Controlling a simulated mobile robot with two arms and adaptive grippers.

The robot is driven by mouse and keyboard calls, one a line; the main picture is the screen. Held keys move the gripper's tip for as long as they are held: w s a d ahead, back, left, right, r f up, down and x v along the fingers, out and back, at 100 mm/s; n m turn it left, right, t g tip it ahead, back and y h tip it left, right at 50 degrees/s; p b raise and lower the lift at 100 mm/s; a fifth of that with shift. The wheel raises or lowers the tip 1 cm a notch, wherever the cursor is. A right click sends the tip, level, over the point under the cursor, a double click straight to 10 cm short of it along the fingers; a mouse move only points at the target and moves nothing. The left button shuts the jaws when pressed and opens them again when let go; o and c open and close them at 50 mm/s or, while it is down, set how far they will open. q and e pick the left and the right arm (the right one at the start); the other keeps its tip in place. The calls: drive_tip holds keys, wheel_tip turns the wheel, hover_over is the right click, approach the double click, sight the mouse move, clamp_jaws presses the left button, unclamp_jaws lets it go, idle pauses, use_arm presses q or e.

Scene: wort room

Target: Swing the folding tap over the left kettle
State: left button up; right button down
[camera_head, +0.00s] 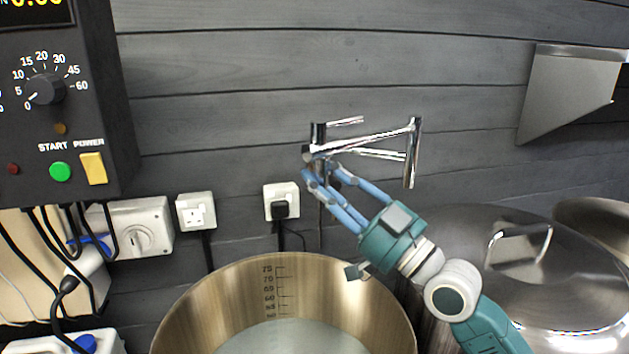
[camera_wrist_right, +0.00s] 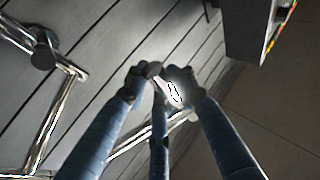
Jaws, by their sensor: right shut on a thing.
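The folding tap (camera_head: 370,138) is a chrome, jointed pipe in front of the dark plank wall. Its arms run between a joint on the left and a vertical pipe (camera_head: 412,155) on the right. My right gripper (camera_head: 322,168) reaches up from the lower right, its blue fingers shut on the tap near the left joint. In the right wrist view the fingertips (camera_wrist_right: 160,78) close around a shiny metal part, which they partly hide. The left kettle (camera_head: 388,300) is open, with a graduated inside wall and pale liquid; the gripped joint appears above its back right rim. My left gripper is not in view.
A lidded steel kettle (camera_head: 575,290) stands at the right, behind my right arm. A control box (camera_head: 65,110) hangs at the upper left, with sockets (camera_head: 195,211) and cables below it. A metal bracket shelf (camera_head: 565,95) projects at the upper right.

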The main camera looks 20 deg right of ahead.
drive_tip(key=shift+s+d, duration=0.3)
drive_tip(key=shift+s, duration=0.4)
drive_tip(key=c, duration=1.7)
unclamp_jaws()
drive_tip(key=shift+v, duration=6.05)
